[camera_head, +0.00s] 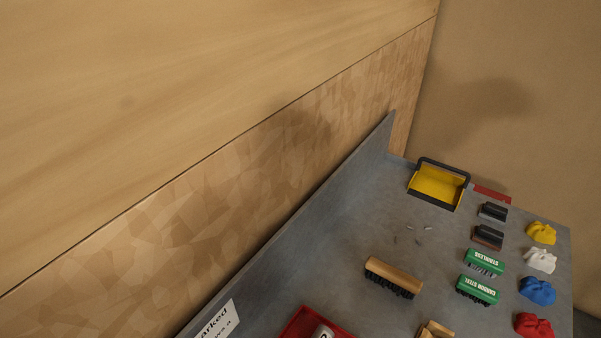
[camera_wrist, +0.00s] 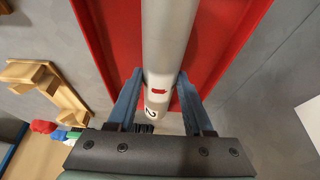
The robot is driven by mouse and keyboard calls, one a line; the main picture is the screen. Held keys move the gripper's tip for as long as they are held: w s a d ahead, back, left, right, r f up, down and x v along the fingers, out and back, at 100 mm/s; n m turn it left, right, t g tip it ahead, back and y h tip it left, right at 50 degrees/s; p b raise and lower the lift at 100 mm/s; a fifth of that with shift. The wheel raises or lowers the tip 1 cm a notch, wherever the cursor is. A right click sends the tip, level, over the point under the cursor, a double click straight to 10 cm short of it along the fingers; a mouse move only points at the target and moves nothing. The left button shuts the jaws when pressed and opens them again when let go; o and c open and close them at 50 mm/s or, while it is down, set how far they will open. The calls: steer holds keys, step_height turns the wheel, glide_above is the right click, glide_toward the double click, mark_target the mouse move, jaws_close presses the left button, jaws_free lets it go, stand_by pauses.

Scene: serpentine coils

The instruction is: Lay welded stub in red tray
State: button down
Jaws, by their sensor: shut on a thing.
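The welded stub (camera_wrist: 167,40) is a grey metal tube with a red mark and a black "2" near its end. My gripper (camera_wrist: 160,92) is shut on it near that end, with one blue-grey finger on each side. The red tray (camera_wrist: 215,75) shows behind the tube in the wrist view; I cannot tell whether the tube touches its floor. In the head view the red tray (camera_head: 298,327) is cut off at the bottom edge, with the end of the stub (camera_head: 322,332) over it. My gripper is not in the head view.
A wooden brush (camera_head: 393,278) lies right of the tray. A wooden rack (camera_wrist: 48,85) stands beside the tray. Green brushes (camera_head: 484,262), coloured cloths (camera_head: 541,259) and a yellow dustpan (camera_head: 437,186) sit farther along the grey bench (camera_head: 350,245). An upright back panel (camera_head: 290,242) borders the bench.

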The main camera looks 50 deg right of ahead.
steer(key=shift+f, duration=0.35)
steer(key=shift+f+b, duration=0.2)
steer(key=shift+b, duration=0.15)
steer(key=shift+c, duration=1.5)
jaws_free()
steer(key=shift+a+r+p, duration=0.1)
steer(key=shift+r+p, duration=0.3)
steer(key=shift+r, duration=0.55)
steer(key=v, duration=1.1)
steer(key=shift+b, duration=0.4)
steer(key=shift+a, duration=0.15)
